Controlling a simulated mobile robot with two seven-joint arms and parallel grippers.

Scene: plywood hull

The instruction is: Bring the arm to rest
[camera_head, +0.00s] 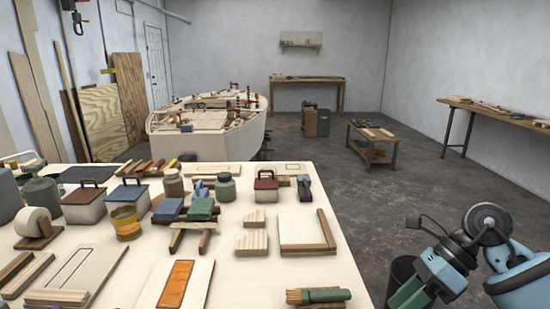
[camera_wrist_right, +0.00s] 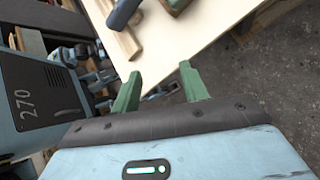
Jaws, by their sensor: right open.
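My right arm comes in from the right edge of the head view, bent at a dark round joint. My right gripper (camera_head: 408,294) is low in the picture, to the right of the pale worktable (camera_head: 240,262). In the right wrist view the two green fingers of my right gripper (camera_wrist_right: 160,82) stand apart with nothing between them. The worktable's edge (camera_wrist_right: 185,55) lies beyond the fingers there. My left arm and gripper are not in the head view.
The worktable holds lidded boxes (camera_head: 84,206), wood blocks (camera_head: 251,241), an orange-inlaid board (camera_head: 175,284) and a brush-like bundle (camera_head: 318,296) near its right edge. A plywood hull (camera_head: 205,146) stands behind. Open floor (camera_head: 400,205) lies to the right.

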